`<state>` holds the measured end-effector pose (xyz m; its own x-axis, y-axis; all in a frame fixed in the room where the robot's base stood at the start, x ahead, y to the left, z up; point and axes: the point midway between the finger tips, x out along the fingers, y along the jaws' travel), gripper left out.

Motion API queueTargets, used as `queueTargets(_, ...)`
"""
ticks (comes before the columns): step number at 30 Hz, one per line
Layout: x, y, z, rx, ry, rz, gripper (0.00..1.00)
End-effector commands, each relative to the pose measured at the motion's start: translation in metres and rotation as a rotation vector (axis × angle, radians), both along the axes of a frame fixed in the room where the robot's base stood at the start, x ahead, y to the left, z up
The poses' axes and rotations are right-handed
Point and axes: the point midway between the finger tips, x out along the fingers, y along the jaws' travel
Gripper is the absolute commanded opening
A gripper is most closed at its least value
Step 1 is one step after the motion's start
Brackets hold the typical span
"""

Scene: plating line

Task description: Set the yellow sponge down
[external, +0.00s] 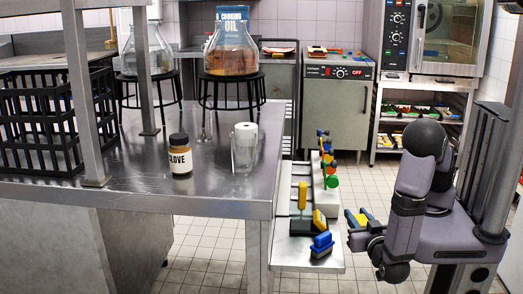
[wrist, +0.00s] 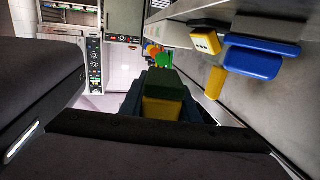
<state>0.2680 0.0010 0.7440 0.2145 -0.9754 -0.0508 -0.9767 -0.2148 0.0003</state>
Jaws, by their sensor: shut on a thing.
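My gripper (external: 358,224) is at the right in the external view, just right of the narrow metal ledge. It is shut on the yellow sponge (wrist: 162,112), a block with a yellow face and a green top in the wrist view. The sponge shows small between the fingers in the external view (external: 362,218). It is held in the air, apart from the ledge. The fingers partly hide its sides.
The metal ledge (external: 292,258) beside the steel table (external: 130,196) carries a blue-and-yellow item (external: 321,241), an upright yellow piece (external: 302,195) and several coloured things farther back. A clove jar (external: 180,160) and clear pitcher (external: 244,150) stand on the table.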

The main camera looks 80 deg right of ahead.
Motion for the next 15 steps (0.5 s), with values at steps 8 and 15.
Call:
queueTargets(8, -0.0059, 0.0021, -0.0045, -0.001, 0.0, -0.021, 0.07)
queueTargets(15, -0.004, 0.0019, -0.0047, -0.001, 0.0, -0.021, 0.07)
